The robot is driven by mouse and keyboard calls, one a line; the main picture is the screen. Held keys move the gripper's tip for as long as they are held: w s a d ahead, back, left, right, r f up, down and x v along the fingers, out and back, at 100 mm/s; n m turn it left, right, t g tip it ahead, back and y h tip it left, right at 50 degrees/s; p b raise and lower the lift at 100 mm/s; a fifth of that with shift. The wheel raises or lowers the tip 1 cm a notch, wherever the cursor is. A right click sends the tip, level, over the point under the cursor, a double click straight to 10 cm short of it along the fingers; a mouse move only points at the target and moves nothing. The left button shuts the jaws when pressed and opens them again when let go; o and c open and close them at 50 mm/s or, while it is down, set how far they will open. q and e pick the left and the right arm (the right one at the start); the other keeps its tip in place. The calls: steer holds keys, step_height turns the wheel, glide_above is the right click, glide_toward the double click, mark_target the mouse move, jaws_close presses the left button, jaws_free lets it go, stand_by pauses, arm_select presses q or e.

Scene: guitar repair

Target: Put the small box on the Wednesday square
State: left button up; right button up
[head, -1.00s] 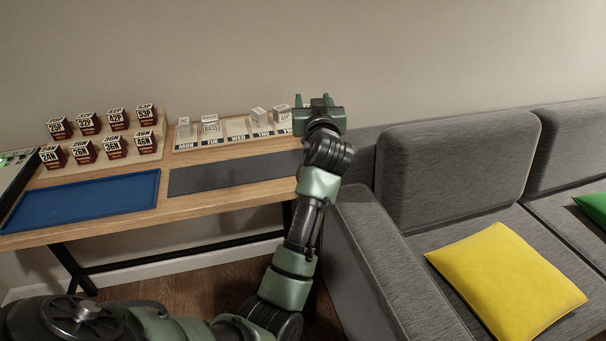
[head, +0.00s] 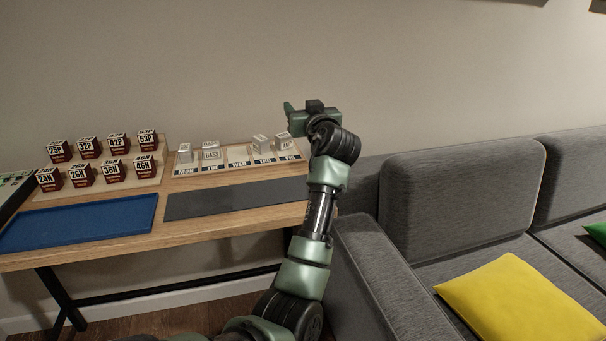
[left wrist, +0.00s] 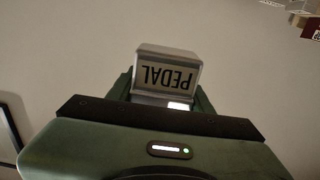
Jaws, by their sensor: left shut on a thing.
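My left gripper (head: 292,114) is raised above the right end of the day board, its fingers pointing left. In the left wrist view it is shut on a small pale box (left wrist: 168,75) marked PEDAL, which looks upside down there. The Wednesday square (head: 238,154), marked WED, is bare in the middle of the day board, left of and below the gripper. My right gripper is not in view.
Small white boxes stand on the MON (head: 185,154), TUE (head: 211,151), THU (head: 261,143) and FRI (head: 286,144) squares. A grey mat (head: 230,199) and an empty blue tray (head: 80,222) lie in front. Several dark red boxes stand at left. A sofa (head: 450,205) is at right.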

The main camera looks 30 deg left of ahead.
arm_select(q)
step_height(320, 180, down, 12)
steer(key=shift+r+b, duration=0.15)
steer(key=shift+b, duration=0.55)
step_height(320, 180, down, 4)
steer(key=shift+r+b, duration=0.1)
steer(key=shift+b, duration=0.45)
steer(key=shift+f, duration=0.2)
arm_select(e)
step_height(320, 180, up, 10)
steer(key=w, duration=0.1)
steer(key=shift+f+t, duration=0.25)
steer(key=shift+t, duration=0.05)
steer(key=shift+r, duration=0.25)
arm_select(q)
steer(key=shift+f, duration=0.1)
steer(key=o, duration=1.4)
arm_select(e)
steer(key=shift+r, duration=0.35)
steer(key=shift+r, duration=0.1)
